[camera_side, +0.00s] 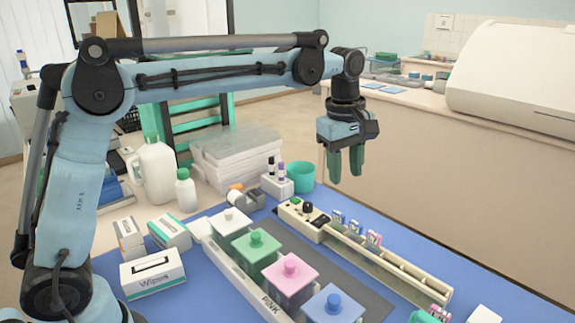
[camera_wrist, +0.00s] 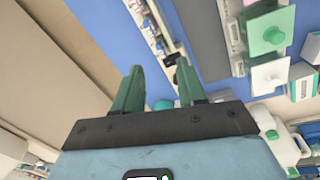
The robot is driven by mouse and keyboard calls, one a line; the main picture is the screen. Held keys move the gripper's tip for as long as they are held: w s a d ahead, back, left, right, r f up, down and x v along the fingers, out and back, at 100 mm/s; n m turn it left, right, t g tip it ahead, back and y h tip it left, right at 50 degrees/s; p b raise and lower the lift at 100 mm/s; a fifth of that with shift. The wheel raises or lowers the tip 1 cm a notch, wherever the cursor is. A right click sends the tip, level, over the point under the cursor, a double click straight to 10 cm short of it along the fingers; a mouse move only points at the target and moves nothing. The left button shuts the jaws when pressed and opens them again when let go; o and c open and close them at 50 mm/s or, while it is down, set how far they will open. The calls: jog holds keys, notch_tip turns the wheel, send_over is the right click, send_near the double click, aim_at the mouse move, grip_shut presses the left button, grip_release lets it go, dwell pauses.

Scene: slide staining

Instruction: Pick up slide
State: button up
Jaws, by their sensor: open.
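Several slides with coloured ends (camera_side: 373,239) stand in a long beige rack (camera_side: 400,277) on the blue mat in the side view. In the wrist view the rack (camera_wrist: 151,30) shows at the top, with slide ends too small to tell apart. My gripper (camera_side: 346,172) is in the air above and behind the rack, with its green fingers pointing down. In the wrist view my gripper (camera_wrist: 159,93) has its fingers spread with nothing between them. It is well apart from the slides.
Jars with white (camera_side: 231,220), green (camera_side: 256,245), pink (camera_side: 290,270) and blue (camera_side: 333,303) lids stand in a row left of the rack. A teal cup (camera_side: 302,177), white bottles (camera_side: 157,172) and boxes (camera_side: 152,273) stand further left and back. The air around my gripper is clear.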

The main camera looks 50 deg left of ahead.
aim_at(356, 223)
jog(key=w+f+n, duration=0.1)
jog(key=f, duration=0.3)
jog(key=w+d+f+n+g, duration=0.1)
jog(key=f, duration=0.4)
jog(key=d+f+n, duration=0.1)
jog(key=f, duration=0.4)
jog(key=shift+w+d+f, duration=0.2)
jog(key=shift+w+f, duration=0.05)
jog(key=shift+w, duration=0.15)
grip_shut()
